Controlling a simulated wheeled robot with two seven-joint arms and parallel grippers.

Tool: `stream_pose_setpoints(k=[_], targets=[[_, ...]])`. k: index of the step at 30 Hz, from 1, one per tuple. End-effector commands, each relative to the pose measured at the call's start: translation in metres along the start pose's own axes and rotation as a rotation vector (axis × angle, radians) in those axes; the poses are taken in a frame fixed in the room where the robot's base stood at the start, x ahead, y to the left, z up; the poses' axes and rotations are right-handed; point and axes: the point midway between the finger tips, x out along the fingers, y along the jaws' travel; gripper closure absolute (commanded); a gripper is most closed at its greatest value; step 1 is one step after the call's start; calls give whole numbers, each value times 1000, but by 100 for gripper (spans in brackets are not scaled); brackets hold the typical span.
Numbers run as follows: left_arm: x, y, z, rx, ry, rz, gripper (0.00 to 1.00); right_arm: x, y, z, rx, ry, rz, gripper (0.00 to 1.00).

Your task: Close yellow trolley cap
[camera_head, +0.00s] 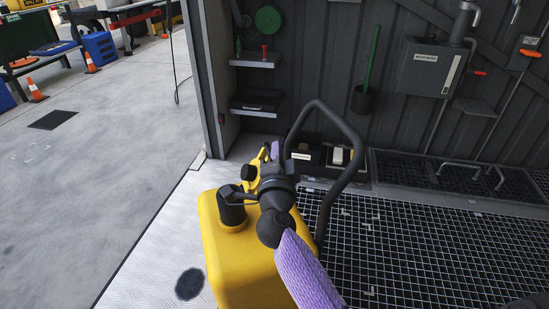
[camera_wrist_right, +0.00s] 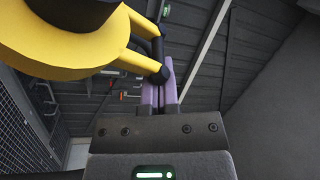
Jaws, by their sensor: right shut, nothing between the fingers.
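The yellow fuel trolley (camera_head: 245,272) stands at the lower middle of the head view, with a dark looped handle (camera_head: 349,130) behind it. A black filler neck (camera_head: 232,210) rises from its top left. A yellow part with a black knob, which seems to be the cap (camera_head: 254,176), stands raised behind the neck, beside my right wrist. In the wrist view, a large yellow curved part (camera_wrist_right: 95,55) with a black rod fills the upper left, close to the fingers. My right gripper (camera_head: 276,150) has purple fingers, shut and empty (camera_wrist_right: 164,75); my wrist partly hides the cap. My left gripper is out of view.
A dark grid floor (camera_head: 420,250) lies right of the trolley. Shelves (camera_head: 255,62) and a grey wall box (camera_head: 432,68) are on the back wall. Open concrete floor (camera_head: 90,180) lies left, with an orange cone (camera_head: 36,90) far off.

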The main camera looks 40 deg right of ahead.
Motion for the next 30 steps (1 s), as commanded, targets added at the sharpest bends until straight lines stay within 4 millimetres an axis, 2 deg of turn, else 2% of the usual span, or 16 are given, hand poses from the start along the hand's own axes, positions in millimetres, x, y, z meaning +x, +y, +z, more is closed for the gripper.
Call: stream_pose_setpoints(k=[17,23,30], targets=[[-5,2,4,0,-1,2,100,-1,-8,2,-42,0,-19,100],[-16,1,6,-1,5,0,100,-4,-21,10,-157,0,-65,100],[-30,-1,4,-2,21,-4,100,-11,-38,27,-362,0,-146,100]])
